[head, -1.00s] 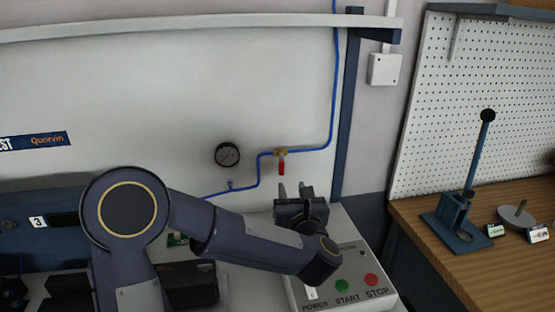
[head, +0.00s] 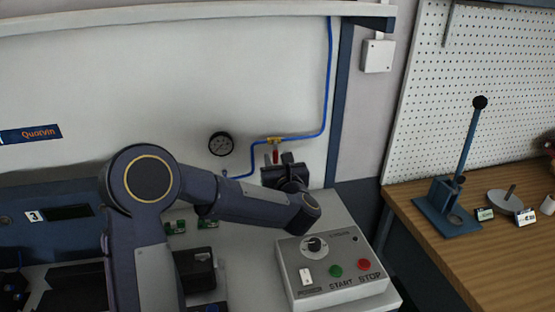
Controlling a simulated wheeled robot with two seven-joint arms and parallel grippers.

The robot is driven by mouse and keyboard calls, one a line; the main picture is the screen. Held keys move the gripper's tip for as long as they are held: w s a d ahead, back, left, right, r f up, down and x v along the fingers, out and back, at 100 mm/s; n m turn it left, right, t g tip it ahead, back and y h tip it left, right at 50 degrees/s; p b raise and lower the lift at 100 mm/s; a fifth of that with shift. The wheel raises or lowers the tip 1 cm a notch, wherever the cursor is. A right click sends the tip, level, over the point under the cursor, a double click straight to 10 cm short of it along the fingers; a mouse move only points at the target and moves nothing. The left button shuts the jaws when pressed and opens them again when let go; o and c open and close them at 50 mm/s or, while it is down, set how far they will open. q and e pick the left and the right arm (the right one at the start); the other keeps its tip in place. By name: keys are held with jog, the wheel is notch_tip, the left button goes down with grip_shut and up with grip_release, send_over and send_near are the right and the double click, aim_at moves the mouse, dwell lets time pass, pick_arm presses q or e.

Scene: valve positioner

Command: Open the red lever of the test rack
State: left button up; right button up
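The red lever (head: 275,155) hangs down from a small brass valve (head: 274,140) on the blue air line, on the white back panel of the test rack. My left gripper (head: 277,160) is right at the lever, seen from behind. Its two fingers stand apart, with the red lever showing between them. The lower end of the lever is hidden by the gripper. I cannot tell whether a finger touches it. My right gripper is not in view.
A round black gauge (head: 221,144) is left of the valve. A control box (head: 330,270) with a knob and buttons stands below my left wrist. A wooden bench (head: 455,250) with a blue lever press (head: 458,195) is at the right.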

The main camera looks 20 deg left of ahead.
pick_arm(q)
jog(key=shift+c, duration=0.3)
grip_shut()
